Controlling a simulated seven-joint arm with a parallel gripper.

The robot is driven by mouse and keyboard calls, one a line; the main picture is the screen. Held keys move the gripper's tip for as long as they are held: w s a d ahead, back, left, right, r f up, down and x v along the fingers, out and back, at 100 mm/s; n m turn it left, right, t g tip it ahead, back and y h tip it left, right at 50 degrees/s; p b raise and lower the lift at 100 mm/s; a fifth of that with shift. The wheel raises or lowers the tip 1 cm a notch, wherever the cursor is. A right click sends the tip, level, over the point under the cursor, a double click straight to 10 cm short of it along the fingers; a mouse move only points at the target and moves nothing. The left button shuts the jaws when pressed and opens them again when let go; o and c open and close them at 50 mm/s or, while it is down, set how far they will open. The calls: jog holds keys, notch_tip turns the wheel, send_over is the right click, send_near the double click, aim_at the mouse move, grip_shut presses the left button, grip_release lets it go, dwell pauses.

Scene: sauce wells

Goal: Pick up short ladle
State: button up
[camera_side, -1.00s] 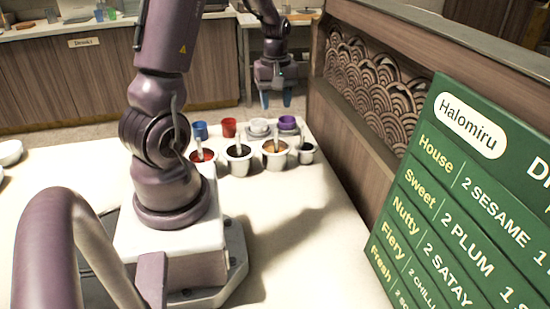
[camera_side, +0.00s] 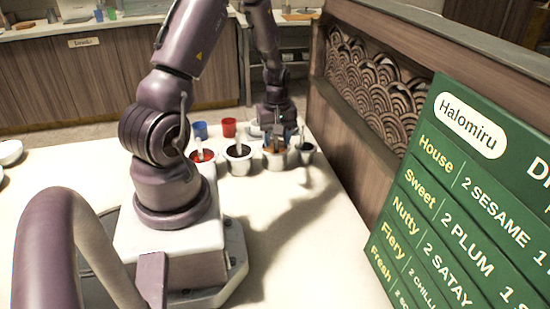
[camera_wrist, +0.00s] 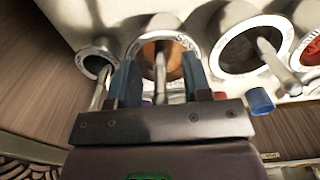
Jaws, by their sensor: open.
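Four-in-a-row sauce wells hold ladles with pale handles. One ladle (camera_wrist: 161,78) stands in the orange-brown well (camera_wrist: 178,50), which also shows in the side view (camera_side: 275,162). Another ladle (camera_wrist: 97,97) leans out of the small dark well (camera_wrist: 95,62) at the end of the row. A ladle (camera_wrist: 278,66) stands in the larger dark well (camera_wrist: 242,44). I cannot tell for certain which is the short one. My gripper (camera_wrist: 158,62) is open above the orange-brown well, with its ladle handle between the blue fingers. The lower handle is partly hidden.
A red-sauce well (camera_side: 203,168) ends the row. A blue cup (camera_side: 200,129) and a red cup (camera_side: 229,127) stand behind. A wooden partition (camera_side: 335,140) borders the right side, close to the wells. The counter in front (camera_side: 290,240) is clear.

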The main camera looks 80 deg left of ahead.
jog(key=shift+c, duration=0.2)
grip_shut()
jog(key=shift+r, duration=0.1)
notch_tip(320, 180, up, 10)
jog(key=shift+f, duration=0.1)
dwell(0.4)
